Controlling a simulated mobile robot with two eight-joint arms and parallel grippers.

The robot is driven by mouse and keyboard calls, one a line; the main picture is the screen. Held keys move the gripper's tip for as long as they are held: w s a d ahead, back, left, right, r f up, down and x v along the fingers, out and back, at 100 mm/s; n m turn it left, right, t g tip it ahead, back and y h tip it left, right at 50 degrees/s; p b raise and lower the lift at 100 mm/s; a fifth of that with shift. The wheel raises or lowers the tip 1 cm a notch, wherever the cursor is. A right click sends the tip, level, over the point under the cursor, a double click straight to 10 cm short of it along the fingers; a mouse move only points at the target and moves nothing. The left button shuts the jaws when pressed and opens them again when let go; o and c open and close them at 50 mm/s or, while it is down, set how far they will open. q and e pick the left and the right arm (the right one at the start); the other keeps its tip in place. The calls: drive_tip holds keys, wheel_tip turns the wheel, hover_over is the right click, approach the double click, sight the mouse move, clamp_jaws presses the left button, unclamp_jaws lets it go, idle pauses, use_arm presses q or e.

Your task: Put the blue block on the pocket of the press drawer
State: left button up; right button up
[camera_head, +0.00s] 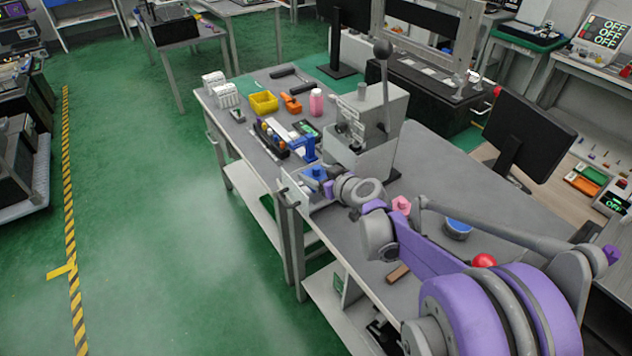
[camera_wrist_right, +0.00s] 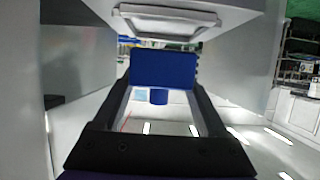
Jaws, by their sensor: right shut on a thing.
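The blue block (camera_wrist_right: 163,68) is between the two dark fingers of my right gripper (camera_wrist_right: 163,92) in the right wrist view, and the gripper is shut on it. In the head view my right gripper (camera_head: 328,188) reaches over the drawer at the foot of the grey press (camera_head: 372,115), with blue (camera_head: 316,173) showing at its tip. The press drawer (camera_head: 298,187) is pulled out at the table's left edge. Its pocket is hidden, so I cannot tell whether the block touches it. My left gripper is not in view.
The press lever (camera_head: 384,75) stands upright. A yellow bin (camera_head: 263,102), a pink bottle (camera_head: 316,102) and tools lie behind the drawer. A pink block (camera_head: 401,205), a blue bowl (camera_head: 458,229) and a red ball (camera_head: 484,261) are nearer. A grey plate (camera_wrist_right: 165,20) hangs just above the block.

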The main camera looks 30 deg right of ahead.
drive_tip(key=shift+f, duration=1.3)
drive_tip(key=o, duration=1.6)
drive_tip(key=shift+f, duration=0.1)
drive_tip(key=shift+c, duration=0.2)
drive_tip(key=shift+r, duration=0.2)
drive_tip(key=a+v, duration=0.1)
drive_tip(key=v, duration=1.1)
drive_tip(key=s+a+f+g+y, duration=0.1)
drive_tip(key=s+a+f+g, duration=0.15)
drive_tip(key=a, duration=0.35)
drive_tip(key=s+a+f+g+y, duration=0.1)
drive_tip(key=s+a+f+g, duration=0.1)
drive_tip(key=s+a, duration=0.3)
drive_tip(key=s+a+f+g+h, duration=0.1)
drive_tip(key=s+a+f+g, duration=0.1)
drive_tip(key=s, duration=0.3)
drive_tip(key=s+a+f+g+h, duration=0.1)
drive_tip(key=s+a+f+h, duration=0.1)
drive_tip(key=s, duration=0.4)
drive_tip(key=shift+s+f+m+g+p, duration=0.35)
drive_tip(key=shift+f+m+p, duration=0.1)
drive_tip(key=shift+f, duration=0.15)
